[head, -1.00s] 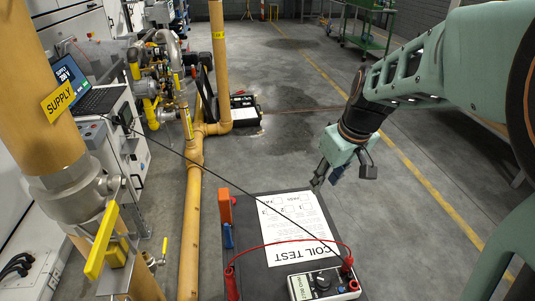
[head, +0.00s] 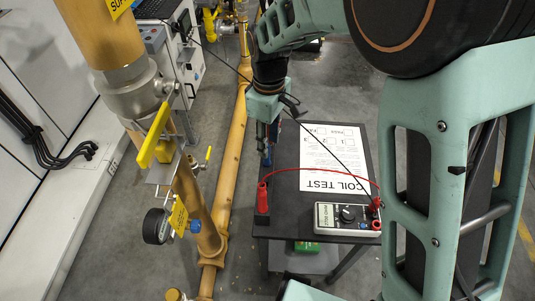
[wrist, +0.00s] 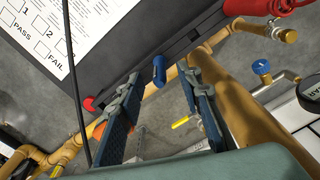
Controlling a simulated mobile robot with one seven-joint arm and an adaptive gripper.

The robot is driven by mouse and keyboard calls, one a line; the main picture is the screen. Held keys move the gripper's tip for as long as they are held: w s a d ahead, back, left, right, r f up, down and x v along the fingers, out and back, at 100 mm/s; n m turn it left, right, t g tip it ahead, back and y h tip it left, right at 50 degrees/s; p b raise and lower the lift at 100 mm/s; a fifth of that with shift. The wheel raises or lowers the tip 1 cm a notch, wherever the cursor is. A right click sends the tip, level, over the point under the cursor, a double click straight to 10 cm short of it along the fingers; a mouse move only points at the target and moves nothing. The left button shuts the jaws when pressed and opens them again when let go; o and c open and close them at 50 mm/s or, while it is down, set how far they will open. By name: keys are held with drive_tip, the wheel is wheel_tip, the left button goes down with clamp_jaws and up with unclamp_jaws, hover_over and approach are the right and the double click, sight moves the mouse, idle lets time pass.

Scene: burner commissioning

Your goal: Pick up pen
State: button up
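A short blue cylinder (wrist: 159,71), which may be the pen, shows in the wrist view against the black table's edge. It lies between and beyond my fingertips, with a gap on both sides. In the head view my arm and gripper hide it. My gripper (wrist: 160,80) is open and empty, its two blue-padded fingers spread apart. In the head view my gripper (head: 266,148) points down at the table's left edge. An orange piece (wrist: 98,130) is partly hidden behind the left finger in the wrist view.
The black table (head: 285,219) holds a COIL TEST sheet (head: 326,165), a meter (head: 345,217) and a red probe (head: 262,197) with a red lead. A yellow pipe (head: 232,165) runs left of the table. A valve with a yellow handle (head: 152,138) stands further left.

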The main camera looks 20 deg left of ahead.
drive_tip(key=f, duration=0.1)
drive_tip(key=f+b, duration=0.1)
drive_tip(key=f, duration=0.3)
drive_tip(key=shift+w+a+f, duration=0.1)
drive_tip(key=shift+a+f, duration=0.1)
drive_tip(key=shift+a, duration=0.05)
drive_tip(key=shift+r, duration=0.1)
clamp_jaws()
